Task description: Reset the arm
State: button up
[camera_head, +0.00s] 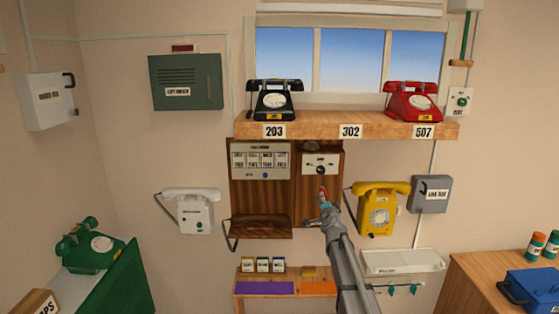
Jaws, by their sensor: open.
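My gripper (324,204) is at the end of my grey arm, which reaches up from the bottom of the view. It is in front of the lower part of the right wooden wall panel (304,190), below a small white dial plate (320,164). I see nothing held in it. The gripper looks small here, and whether it touches the panel cannot be told.
A shelf (350,132) above carries a black phone (274,99) and a red phone (412,101). A yellow phone (378,210) hangs close right of my gripper, a white phone (190,209) farther left. A small table (318,288) stands below.

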jog(key=shift+s, duration=0.45)
jog(key=s+a+f+n+g+y+b, duration=0.1)
jog(key=s+a+f+n+g+y, duration=0.2)
jog(key=s+f, duration=0.45)
jog(key=s+a+f+n+g+y, duration=0.1)
jog(key=s+a+f+n+g, duration=0.35)
jog(key=s, duration=0.65)
jog(key=s+d+f+n+g+h, duration=0.1)
jog(key=s+d+f+g, duration=0.1)
jog(key=s, duration=0.6)
jog(key=s+d+f+n+g+h, duration=0.1)
jog(key=s+d+f+n+g, duration=0.1)
jog(key=s+g, duration=0.3)
jog(key=s+d+f+n+g+h+b, duration=0.1)
jog(key=s+d+f+g+h, duration=0.1)
jog(key=s, duration=1)
notch_tip(320, 180, down, 2)
jog(key=shift+d+f+g, duration=0.25)
jog(key=shift+d+g, duration=0.25)
jog(key=shift+g, duration=0.25)
jog(key=shift+n, duration=0.25)
